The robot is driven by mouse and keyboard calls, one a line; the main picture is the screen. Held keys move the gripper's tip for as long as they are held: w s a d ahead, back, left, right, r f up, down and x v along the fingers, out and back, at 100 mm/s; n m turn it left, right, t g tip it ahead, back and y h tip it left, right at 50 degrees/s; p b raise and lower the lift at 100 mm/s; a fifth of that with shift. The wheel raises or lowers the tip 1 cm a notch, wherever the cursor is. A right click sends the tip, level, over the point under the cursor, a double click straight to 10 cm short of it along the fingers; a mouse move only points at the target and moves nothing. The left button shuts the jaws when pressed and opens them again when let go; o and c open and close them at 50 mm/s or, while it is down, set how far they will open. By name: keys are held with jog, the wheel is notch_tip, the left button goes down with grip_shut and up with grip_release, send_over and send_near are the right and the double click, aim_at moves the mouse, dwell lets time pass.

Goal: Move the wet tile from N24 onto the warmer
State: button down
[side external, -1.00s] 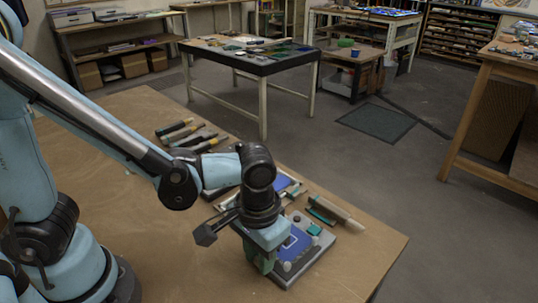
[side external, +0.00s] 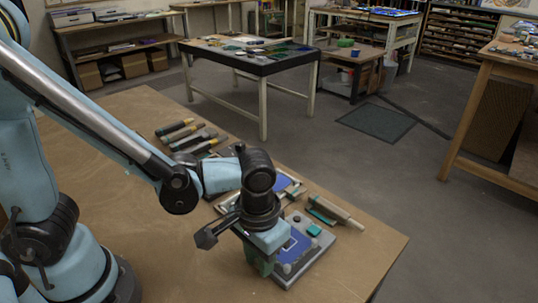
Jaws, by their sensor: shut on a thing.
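A blue tile (side external: 297,244) with a pale square outline shows at a flat grey board with small knobs (side external: 318,250), near the table's front right. I cannot tell whether it lies on the board or just above it. My gripper (side external: 264,264) points down at the board's left side, beside the blue tile. It is shut, apparently on the blue tile's left edge, but the wrist hides the grip itself. Another blue piece (side external: 283,182) lies behind my wrist in a pale frame, partly hidden. No N24 label is readable.
A small green block (side external: 314,230) sits on the board's far part. A pale-handled tool (side external: 335,214) lies just behind the board. Several handled tools (side external: 188,135) lie farther back left. The wooden table (side external: 180,260) is bare left of the board.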

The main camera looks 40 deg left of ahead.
jog(key=shift+f, duration=0.15)
dwell(0.6)
jog(key=c, duration=0.8)
grip_release()
